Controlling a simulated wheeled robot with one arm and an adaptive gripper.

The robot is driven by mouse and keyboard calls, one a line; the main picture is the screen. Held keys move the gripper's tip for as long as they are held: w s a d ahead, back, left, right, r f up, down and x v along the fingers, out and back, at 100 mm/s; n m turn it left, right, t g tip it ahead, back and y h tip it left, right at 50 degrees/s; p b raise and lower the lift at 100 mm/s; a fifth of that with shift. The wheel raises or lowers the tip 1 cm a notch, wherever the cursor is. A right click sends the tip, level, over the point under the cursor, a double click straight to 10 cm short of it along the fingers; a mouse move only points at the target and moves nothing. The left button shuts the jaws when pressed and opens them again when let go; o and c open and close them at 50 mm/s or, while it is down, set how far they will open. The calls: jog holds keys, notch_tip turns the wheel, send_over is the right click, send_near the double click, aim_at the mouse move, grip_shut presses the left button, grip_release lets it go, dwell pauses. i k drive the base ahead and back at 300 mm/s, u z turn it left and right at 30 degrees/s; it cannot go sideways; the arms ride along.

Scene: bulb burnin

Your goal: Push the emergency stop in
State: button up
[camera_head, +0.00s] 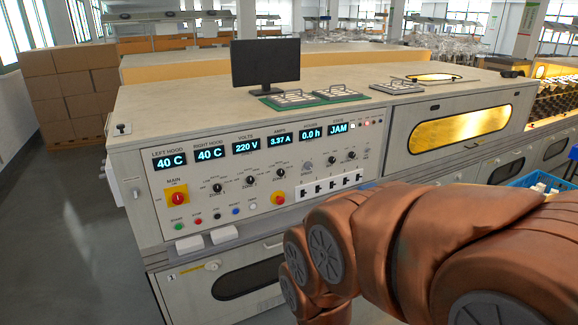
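A light grey control panel (232,205) fills the front of a long machine on the left. A round red button (278,198) sits at its lower right, and it looks like the emergency stop; whether it is in or out is too small to tell. A red knob on a yellow plate (178,197), labelled MAIN, is at the panel's left. My gripper does not show.
Displays on the panel include one reading JAM (338,128). Small coloured buttons, dials and a row of switches (330,186) surround the red button. A monitor (265,64) stands on the machine top (190,95). Cartons (70,85) are stacked at left. Floor is clear at lower left.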

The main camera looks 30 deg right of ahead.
aim_at(280, 200)
jog(key=z, duration=0.5)
jog(key=i, duration=0.35)
jog(key=u, duration=1.6)
